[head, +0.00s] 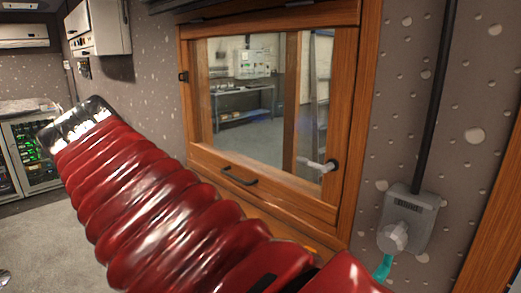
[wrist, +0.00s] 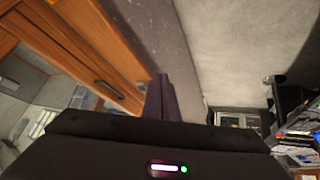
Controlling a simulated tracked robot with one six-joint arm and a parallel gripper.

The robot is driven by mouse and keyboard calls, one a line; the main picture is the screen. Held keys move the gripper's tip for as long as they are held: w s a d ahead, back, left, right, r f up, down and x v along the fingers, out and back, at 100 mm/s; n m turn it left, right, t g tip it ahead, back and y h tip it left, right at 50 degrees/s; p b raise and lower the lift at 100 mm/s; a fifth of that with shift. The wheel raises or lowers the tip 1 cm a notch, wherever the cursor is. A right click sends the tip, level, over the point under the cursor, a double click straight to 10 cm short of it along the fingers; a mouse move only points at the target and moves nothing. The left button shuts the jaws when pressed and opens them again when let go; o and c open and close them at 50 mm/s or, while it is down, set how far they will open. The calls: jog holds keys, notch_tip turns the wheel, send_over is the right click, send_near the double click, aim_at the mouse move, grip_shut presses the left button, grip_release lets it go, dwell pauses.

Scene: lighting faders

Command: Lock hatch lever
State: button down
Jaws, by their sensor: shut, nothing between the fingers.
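The hatch (head: 205,155) is a wood-framed window in the wall. A pale lever (head: 316,165) on a dark round mount sits at its lower right and points left, roughly level. A dark pull handle (head: 240,176) is on its lower rail. In the wrist view, my gripper (wrist: 160,82) is shut and empty, with its dark fingers close together. Wooden framing (wrist: 70,45) with a dark handle (wrist: 107,87) lies to its left, apart from the fingers as far as I can tell. The lever is not visible in the wrist view.
A grey box with a round knob (head: 400,225) and a black cable is on the wall right of the hatch. A glass-fronted cabinet (head: 38,150) stands far left. Open grey floor (wrist: 240,50) shows in the wrist view, with cluttered shelves (wrist: 298,140) at right.

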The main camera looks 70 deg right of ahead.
aim_at(314, 163)
jog(key=s+d+r+m+g+h, duration=0.3)
jog(key=s+d+r+m+g, duration=0.4)
jog(key=s+d+r+m, duration=0.5)
jog(key=s+d+r, duration=0.3)
jog(key=s+r, duration=0.1)
jog(key=r, duration=0.1)
jog(key=shift+d+g, duration=0.3)
jog(key=shift+d+f, duration=0.1)
jog(key=shift+f, duration=0.05)
jog(key=w+a+f+x, duration=0.1)
jog(key=f+x, duration=0.1)
jog(key=x, duration=1)
jog(key=shift+s+d+f, duration=0.2)
